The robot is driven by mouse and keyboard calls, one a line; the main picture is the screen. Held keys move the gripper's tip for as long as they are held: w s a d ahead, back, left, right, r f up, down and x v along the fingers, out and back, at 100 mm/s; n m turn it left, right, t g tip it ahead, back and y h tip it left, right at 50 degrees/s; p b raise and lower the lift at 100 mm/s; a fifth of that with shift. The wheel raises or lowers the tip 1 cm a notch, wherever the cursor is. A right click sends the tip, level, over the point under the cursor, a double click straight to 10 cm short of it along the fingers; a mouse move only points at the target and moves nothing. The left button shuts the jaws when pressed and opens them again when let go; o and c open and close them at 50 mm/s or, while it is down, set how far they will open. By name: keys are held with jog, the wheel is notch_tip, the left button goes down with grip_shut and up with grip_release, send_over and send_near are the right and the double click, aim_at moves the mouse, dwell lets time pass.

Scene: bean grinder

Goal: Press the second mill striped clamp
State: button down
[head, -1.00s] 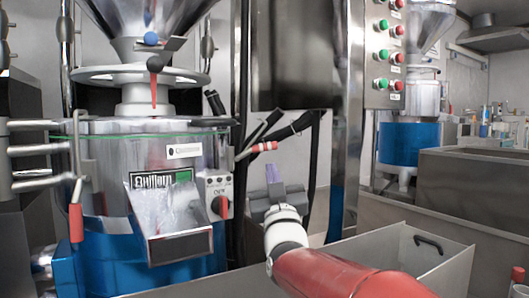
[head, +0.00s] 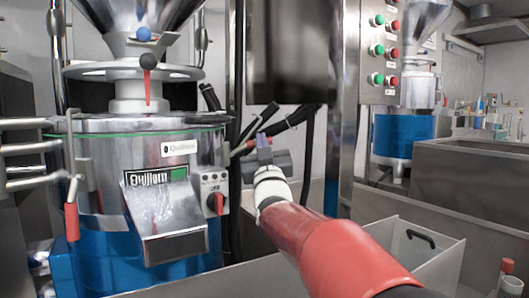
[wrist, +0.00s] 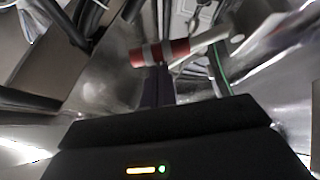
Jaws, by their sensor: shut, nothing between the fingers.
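The striped clamp is a red and white banded handle (wrist: 160,53) in the wrist view, just beyond my fingertips. In the head view only part of this striped clamp (head: 242,148) shows at the right side of the near mill (head: 105,165); my gripper hides some of it. My gripper (head: 263,139) is shut and empty, its dark fingers pointing up beside the clamp's outer end. In the wrist view the fingers of my gripper (wrist: 158,72) reach the handle's lower edge; I cannot tell whether they touch it.
Dark hoses (head: 285,122) hang just behind my gripper. The near mill has a metal chute (head: 165,220) and a red knob (head: 216,203). Another blue mill (head: 403,137) stands at the back right. A grey bin (head: 425,255) is at the lower right.

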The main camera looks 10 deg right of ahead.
jog(key=shift+w+r, duration=0.35)
jog(key=shift+w, duration=0.1)
jog(key=shift+f, duration=0.1)
jog(key=shift+d+f+m+h+b, duration=0.2)
jog(key=shift+m+h+b, duration=0.25)
jog(key=shift+m+h, duration=0.15)
